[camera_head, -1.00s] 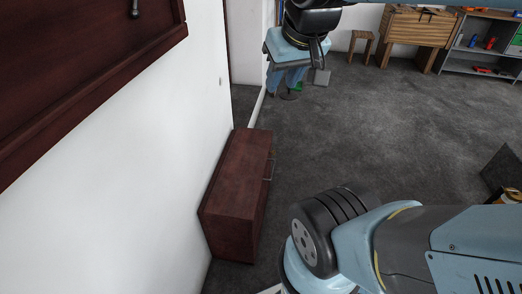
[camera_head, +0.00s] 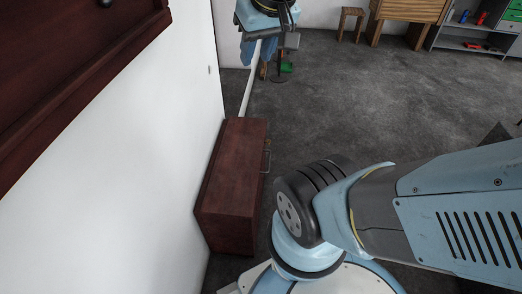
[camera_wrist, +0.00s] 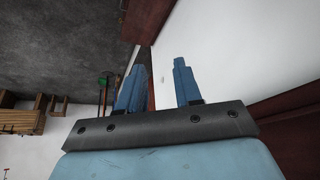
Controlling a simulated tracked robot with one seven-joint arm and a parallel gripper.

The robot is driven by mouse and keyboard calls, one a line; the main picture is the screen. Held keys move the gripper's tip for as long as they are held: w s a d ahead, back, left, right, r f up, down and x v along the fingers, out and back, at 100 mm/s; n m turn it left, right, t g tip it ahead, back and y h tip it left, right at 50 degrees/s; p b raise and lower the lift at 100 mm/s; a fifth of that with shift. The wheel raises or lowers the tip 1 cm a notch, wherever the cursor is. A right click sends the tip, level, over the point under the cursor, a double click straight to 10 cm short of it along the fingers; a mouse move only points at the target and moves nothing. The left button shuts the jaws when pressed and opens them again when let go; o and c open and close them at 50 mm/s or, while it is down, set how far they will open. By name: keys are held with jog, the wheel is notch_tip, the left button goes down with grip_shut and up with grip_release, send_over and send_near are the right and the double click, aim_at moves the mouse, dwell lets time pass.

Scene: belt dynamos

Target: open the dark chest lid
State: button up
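The dark red-brown chest (camera_head: 236,180) stands on the floor against the white wall in the head view. Its top is flat and looks closed. A metal handle (camera_head: 266,158) is on its right side. My gripper (camera_head: 257,54) is at the top of the head view, beyond the chest's far end in the picture and apart from it. In the wrist view my gripper (camera_wrist: 160,66) has its two blue fingers spread with nothing between them. A red-brown surface at the top of the wrist view may be the chest; I cannot be sure.
A dark red wall cabinet (camera_head: 60,75) fills the upper left. A stool (camera_head: 350,22), a wooden workbench (camera_head: 405,18) and a grey shelf (camera_head: 470,36) stand at the back. The grey floor (camera_head: 370,95) right of the chest is largely clear.

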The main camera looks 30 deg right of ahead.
jog(key=w+d+f+g+y, duration=0.25)
jog(key=w+f, duration=0.25)
jog(key=w, duration=0.3)
jog(key=w+d+f+g+y, duration=0.1)
jog(key=w+d+f+g, duration=0.1)
jog(key=w+d+f, duration=0.35)
jog(key=w+d+f+m+y, duration=0.1)
jog(key=w+d+f+y, duration=0.1)
jog(key=w+d+f, duration=0.4)
jog(key=w+d+f+y, duration=0.2)
jog(key=w+f, duration=0.2)
jog(key=f, duration=0.4)
jog(key=d+f+m+t+y, duration=0.15)
jog(key=d+f, duration=0.35)
jog(key=f, duration=0.5)
jog(key=d+f+m+t+y, duration=0.1)
jog(key=d+f+y, duration=0.3)
jog(key=f, duration=0.7)
jog(key=s+d+f+m+t, duration=0.2)
jog(key=s+f+t, duration=0.1)
jog(key=f, duration=0.7)
jog(key=s+d+f+m+t, duration=0.1)
jog(key=s+d+f+t, duration=0.2)
jog(key=f, duration=0.7)
jog(key=x, duration=0.4)
jog(key=s+x, duration=0.1)
jog(key=x, duration=0.9)
jog(key=shift+s+a+f, duration=0.2)
jog(key=shift+a+f, duration=0.1)
jog(key=shift+a, duration=0.1)
